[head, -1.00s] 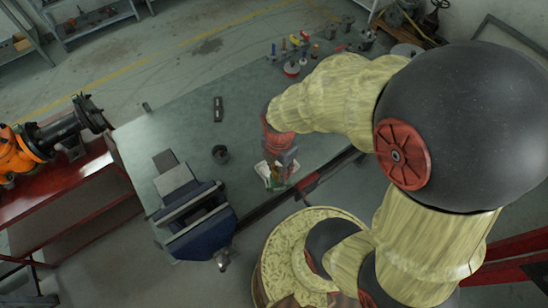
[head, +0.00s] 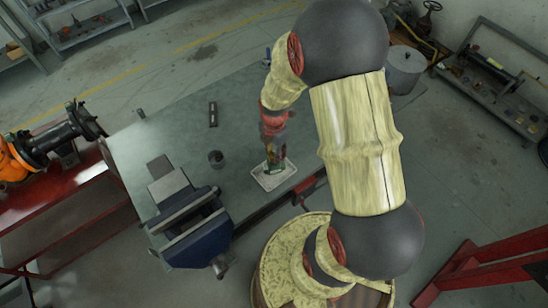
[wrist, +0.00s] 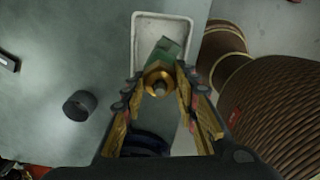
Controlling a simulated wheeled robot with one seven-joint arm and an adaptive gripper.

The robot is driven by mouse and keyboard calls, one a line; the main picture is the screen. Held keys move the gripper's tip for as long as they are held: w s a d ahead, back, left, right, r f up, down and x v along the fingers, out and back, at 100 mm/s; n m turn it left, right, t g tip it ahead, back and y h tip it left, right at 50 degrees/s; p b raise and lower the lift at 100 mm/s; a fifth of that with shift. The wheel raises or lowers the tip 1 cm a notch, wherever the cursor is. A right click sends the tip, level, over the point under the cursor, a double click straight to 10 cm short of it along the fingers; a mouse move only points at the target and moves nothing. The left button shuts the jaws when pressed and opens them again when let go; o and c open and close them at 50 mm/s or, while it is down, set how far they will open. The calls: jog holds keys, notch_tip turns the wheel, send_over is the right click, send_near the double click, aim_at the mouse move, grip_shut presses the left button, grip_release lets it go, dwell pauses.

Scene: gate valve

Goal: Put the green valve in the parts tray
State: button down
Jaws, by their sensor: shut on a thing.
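The green valve (wrist: 168,50) has a green body and a brass round end with a stem. In the wrist view it sits between the fingers of my gripper (wrist: 160,88), which is shut on it. The parts tray (wrist: 139,40) is a pale rectangular tray with a raised rim, and the valve overlaps it in the wrist view. In the head view my gripper (head: 274,150) points down over the tray (head: 285,179), with a bit of green showing at its tip. I cannot tell whether the valve touches the tray floor.
A dark cup (head: 216,159) stands on the workbench (head: 185,133) left of the tray, and shows in the wrist view (wrist: 79,105). A blue vise (head: 199,232) is at the bench's front left. A dark block (head: 213,114) lies farther back. A barrel (head: 270,255) stands close to the front edge.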

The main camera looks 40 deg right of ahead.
jog(key=shift+w+d+f, duration=0.1)
jog(key=shift+w+f, duration=0.05)
jog(key=shift+f, duration=1.55)
jog(key=c, duration=1.5)
grip_release()
jog(key=shift+o, duration=0.6)
notch_tip(320, 180, up, 12)
jog(key=shift+f+p, duration=0.1)
jog(key=shift+p, duration=0.4)
jog(key=s+a+r+m+t, duration=0.2)
jog(key=s+a+r+m, duration=0.2)
jog(key=r+m, duration=0.3)
jog(key=s+a+r+m+t, duration=0.1)
jog(key=s+a+r+m, duration=0.3)
jog(key=r, duration=0.6)
jog(key=s+a+r+m+t, duration=0.2)
jog(key=s+a+r+m, duration=0.2)
jog(key=r+m, duration=0.5)
jog(key=shift+s+m+t, duration=0.15)
jog(key=shift+m+t, duration=0.15)
